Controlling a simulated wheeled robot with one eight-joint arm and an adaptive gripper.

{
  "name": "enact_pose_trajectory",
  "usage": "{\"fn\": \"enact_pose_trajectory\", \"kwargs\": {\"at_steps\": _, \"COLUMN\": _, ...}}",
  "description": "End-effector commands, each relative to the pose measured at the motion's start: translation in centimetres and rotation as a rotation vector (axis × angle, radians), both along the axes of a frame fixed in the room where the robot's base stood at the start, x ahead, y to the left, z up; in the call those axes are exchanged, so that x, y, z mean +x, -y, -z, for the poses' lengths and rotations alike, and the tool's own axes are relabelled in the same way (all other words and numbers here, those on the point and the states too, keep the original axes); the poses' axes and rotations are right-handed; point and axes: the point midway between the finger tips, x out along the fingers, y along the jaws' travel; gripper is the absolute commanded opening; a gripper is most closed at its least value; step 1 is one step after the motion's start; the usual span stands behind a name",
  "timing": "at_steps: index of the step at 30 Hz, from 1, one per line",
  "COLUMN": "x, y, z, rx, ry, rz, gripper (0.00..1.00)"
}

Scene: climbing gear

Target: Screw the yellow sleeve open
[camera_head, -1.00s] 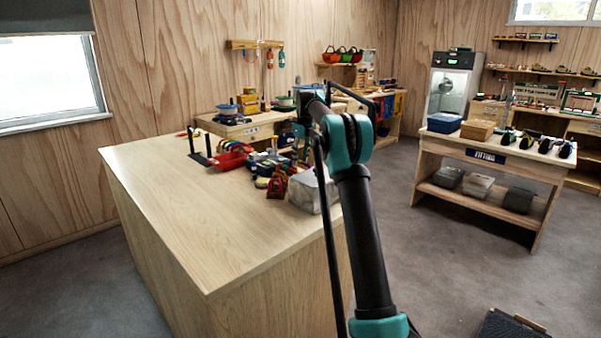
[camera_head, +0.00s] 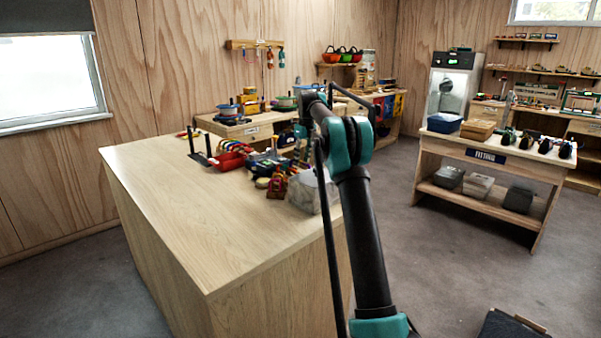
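My arm rises from the bottom of the view, bends at a teal elbow and reaches away over the wooden counter (camera_head: 180,200). My gripper (camera_head: 301,152) is at the far end of the arm, low over the cluster of gear at the counter's back right. It is small and partly covered by the arm, so I cannot see its fingers or whether it holds anything. I cannot pick out the yellow sleeve with certainty.
A red bin (camera_head: 233,157) and a dark two-post stand (camera_head: 200,148) are left of the gear. A grey translucent box (camera_head: 306,192) sits at the counter's right edge. The counter's front and left are bare. A side table (camera_head: 486,154) stands across clear floor.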

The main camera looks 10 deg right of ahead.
Motion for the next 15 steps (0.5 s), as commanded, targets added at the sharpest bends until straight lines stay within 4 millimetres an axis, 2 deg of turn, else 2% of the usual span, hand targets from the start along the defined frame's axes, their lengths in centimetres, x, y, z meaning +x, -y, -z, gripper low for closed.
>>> {"fn": "enact_pose_trajectory", "kwargs": {"at_steps": 15, "x": 0.0, "y": 0.0, "z": 1.7, "rx": 0.0, "ry": 0.0, "rz": 0.0, "gripper": 0.38}}
